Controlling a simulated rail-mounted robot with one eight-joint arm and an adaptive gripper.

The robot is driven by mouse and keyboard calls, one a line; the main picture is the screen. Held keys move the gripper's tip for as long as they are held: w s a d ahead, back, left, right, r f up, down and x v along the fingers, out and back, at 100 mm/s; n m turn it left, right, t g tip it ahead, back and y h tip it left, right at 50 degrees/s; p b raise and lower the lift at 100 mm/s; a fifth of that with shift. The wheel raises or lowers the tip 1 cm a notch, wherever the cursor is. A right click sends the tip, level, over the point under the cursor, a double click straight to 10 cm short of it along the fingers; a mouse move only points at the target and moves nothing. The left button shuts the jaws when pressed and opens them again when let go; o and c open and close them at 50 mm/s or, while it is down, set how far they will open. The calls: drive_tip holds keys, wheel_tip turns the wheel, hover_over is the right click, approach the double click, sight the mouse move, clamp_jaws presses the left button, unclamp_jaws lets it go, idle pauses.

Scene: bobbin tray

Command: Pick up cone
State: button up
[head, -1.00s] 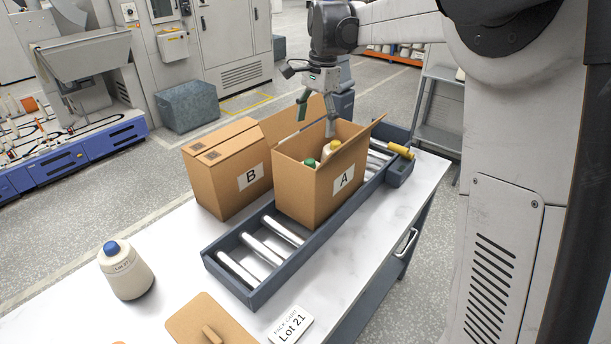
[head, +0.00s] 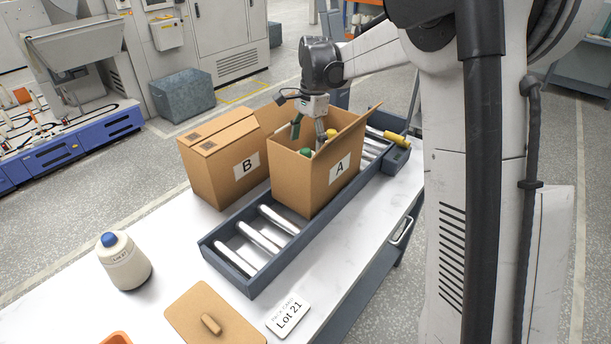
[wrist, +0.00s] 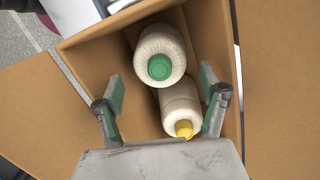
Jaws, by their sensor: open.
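A cream cone with a blue top (head: 127,265) stands upright on the white table at the left. Two more cream cones are inside open box A (head: 315,190). The cone with the green top (wrist: 160,50) and the cone with the yellow top (wrist: 180,105) lie close together in the wrist view. In the head view, mostly their tops show above the box wall. My gripper (head: 309,133) is open and empty at the mouth of box A, pointing down. In the wrist view its fingers (wrist: 162,90) are spread on either side of the cones, apparently above them.
Box A stands on a roller conveyor (head: 229,268) with raised side rails. Box B (head: 215,175) stands beside it, touching or nearly so. Box A's flaps stick outward. A brown board with a handle (head: 192,312) and a Lot 21 card (head: 288,318) lie in front.

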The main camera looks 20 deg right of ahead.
sight(306, 149)
drive_tip(key=shift+s+a+f+p, duration=0.1)
drive_tip(key=shift+a+f+p, duration=0.1)
drive_tip(key=shift+f, duration=0.95)
drive_tip(key=shift+a+f+p, duration=0.1)
drive_tip(key=shift+f+p, duration=0.05)
drive_tip(key=shift+f, duration=1)
drive_tip(key=c, duration=1.7)
drive_tip(key=shift+r, duration=0.1)
wheel_tip(306, 149, up, 28)
drive_tip(key=shift+f+b, duration=0.1)
drive_tip(key=shift+b, duration=0.7)
drive_tip(key=s+a, duration=0.3)
drive_tip(key=a, duration=0.1)
drive_tip(key=s+a, duration=0.2)
drive_tip(key=a, duration=0.2)
drive_tip(key=s+a, duration=0.3)
drive_tip(key=shift+s+a, duration=0.3)
drive_tip(key=shift+a, duration=0.1)
